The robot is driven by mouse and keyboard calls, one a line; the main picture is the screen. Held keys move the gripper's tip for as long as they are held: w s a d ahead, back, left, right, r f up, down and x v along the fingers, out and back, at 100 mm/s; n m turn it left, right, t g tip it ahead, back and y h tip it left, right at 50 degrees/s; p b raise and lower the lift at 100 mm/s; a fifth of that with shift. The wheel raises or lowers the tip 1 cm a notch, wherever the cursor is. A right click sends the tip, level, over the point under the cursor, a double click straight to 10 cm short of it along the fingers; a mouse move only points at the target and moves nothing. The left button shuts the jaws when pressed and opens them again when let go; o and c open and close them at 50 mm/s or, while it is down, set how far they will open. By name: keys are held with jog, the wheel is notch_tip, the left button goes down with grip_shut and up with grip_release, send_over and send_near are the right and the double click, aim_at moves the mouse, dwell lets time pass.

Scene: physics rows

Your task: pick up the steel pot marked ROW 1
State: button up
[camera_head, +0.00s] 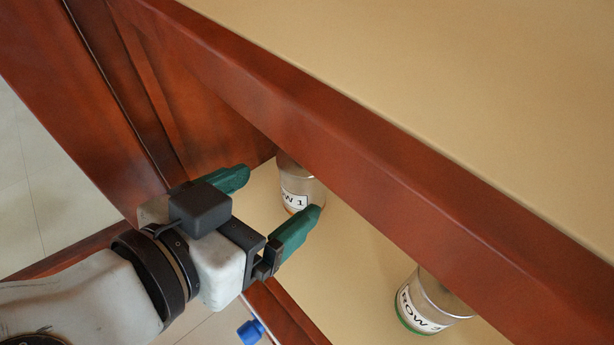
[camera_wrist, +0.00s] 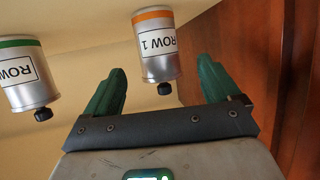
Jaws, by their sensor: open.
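The steel pot marked ROW 1 (camera_head: 297,190) stands on a tan shelf board, partly hidden by the wooden rail above it and by a fingertip. In the wrist view the same pot (camera_wrist: 159,62) shows its white label, an orange band and a black knob. It appears upside down there, between the two green fingers and beyond them. My gripper (camera_head: 278,192) is open and empty, its fingers pointing toward the pot. In the wrist view my gripper (camera_wrist: 163,80) has clear space between its fingers. I cannot tell whether a finger touches the pot.
A second steel pot with a green band (camera_head: 428,303) stands to the right on the same board; it also shows in the wrist view (camera_wrist: 27,75). A reddish wooden rail (camera_head: 380,165) runs close above. A wooden side panel (camera_head: 150,90) stands at the left.

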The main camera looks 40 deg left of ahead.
aim_at(290, 187)
jog(key=shift+p+x, duration=0.4)
jog(key=shift+x, duration=2.6)
jog(key=shift+d, duration=0.1)
jog(key=c, duration=1.4)
